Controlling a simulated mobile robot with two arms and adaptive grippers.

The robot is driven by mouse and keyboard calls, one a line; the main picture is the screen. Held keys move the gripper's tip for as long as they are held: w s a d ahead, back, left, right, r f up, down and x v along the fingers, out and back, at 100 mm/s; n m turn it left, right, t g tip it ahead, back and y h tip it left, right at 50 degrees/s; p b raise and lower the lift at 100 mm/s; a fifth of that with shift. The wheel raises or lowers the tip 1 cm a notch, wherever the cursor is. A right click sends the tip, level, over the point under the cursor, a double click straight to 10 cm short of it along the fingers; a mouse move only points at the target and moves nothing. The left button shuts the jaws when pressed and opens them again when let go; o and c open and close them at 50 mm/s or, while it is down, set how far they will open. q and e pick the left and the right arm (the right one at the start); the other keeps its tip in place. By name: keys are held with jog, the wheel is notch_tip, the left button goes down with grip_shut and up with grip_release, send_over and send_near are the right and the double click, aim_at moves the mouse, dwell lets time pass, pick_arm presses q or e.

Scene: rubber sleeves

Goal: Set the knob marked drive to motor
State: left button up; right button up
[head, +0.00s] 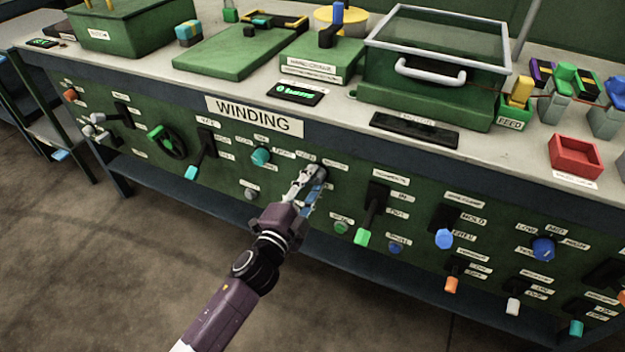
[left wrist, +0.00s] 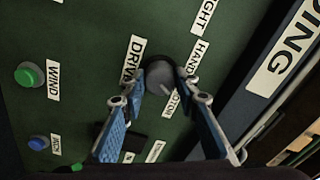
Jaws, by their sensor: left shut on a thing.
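The drive knob (left wrist: 160,76) is a round grey knob on the green front panel, with the DRIVE label (left wrist: 133,58) beside it in the left wrist view. A HAND label (left wrist: 198,58) and a partly hidden MOTOR label (left wrist: 171,104) lie on its other side. I cannot tell which label the knob points to. My left gripper (head: 319,178) reaches the panel below the WINDING sign in the head view. In the left wrist view its two blue-padded fingers (left wrist: 161,82) are shut on the knob from both sides. My right gripper is not in view.
A green WIND button (left wrist: 29,75) and a blue button (left wrist: 39,143) are on the same panel. In the head view, a green-handled lever (head: 374,210) stands just right of my gripper, and a teal knob (head: 261,156) is to its left. The WINDING sign (head: 254,116) is above.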

pick_arm(q)
jog(key=shift+m, duration=0.4)
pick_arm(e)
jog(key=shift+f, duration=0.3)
pick_arm(q)
jog(key=o, duration=1.2)
jog(key=shift+c, duration=0.2)
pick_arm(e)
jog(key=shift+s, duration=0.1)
pick_arm(q)
jog(key=v, duration=1.2)
